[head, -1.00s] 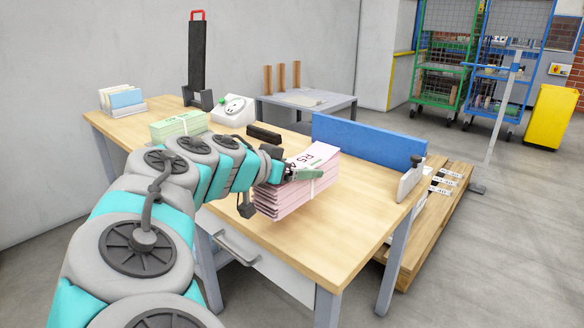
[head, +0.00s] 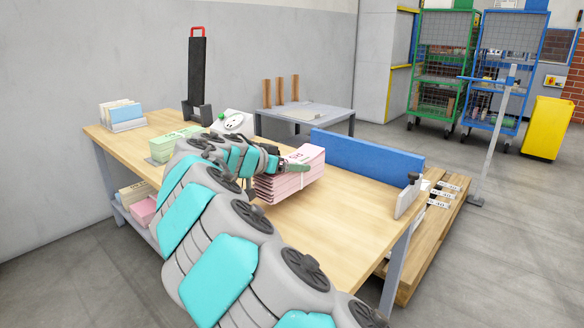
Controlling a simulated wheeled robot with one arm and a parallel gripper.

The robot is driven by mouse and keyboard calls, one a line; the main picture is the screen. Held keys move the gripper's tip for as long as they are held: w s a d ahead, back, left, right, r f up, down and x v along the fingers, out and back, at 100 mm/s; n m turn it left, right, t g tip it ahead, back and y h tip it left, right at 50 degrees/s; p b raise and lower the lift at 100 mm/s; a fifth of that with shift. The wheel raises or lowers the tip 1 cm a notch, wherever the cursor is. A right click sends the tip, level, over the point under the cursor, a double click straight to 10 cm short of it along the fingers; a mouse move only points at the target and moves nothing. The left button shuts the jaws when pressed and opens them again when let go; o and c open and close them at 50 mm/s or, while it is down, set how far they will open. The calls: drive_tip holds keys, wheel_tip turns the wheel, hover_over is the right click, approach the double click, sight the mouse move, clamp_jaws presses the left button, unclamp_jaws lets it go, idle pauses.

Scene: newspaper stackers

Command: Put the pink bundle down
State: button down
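The pink bundle (head: 302,173) is a thick stack of pink newspapers with a pale band, over the middle of the wooden table (head: 335,215). My arm hides the bundle's left end and the lower finger. The bundle's underside is at or just above the tabletop; I cannot tell whether it touches.
A green bundle (head: 172,146) lies left on the table. A scale (head: 232,123) and a black stand (head: 197,80) are behind. A blue panel (head: 367,157) edges the right side, beside a wooden pallet (head: 430,250). The table's front right is clear.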

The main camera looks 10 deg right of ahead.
drive_tip(key=shift+w+d+r, duration=0.1)
drive_tip(key=shift+w, duration=0.3)
drive_tip(key=shift+f, duration=1.75)
drive_tip(key=shift+f, duration=0.1)
unclamp_jaws()
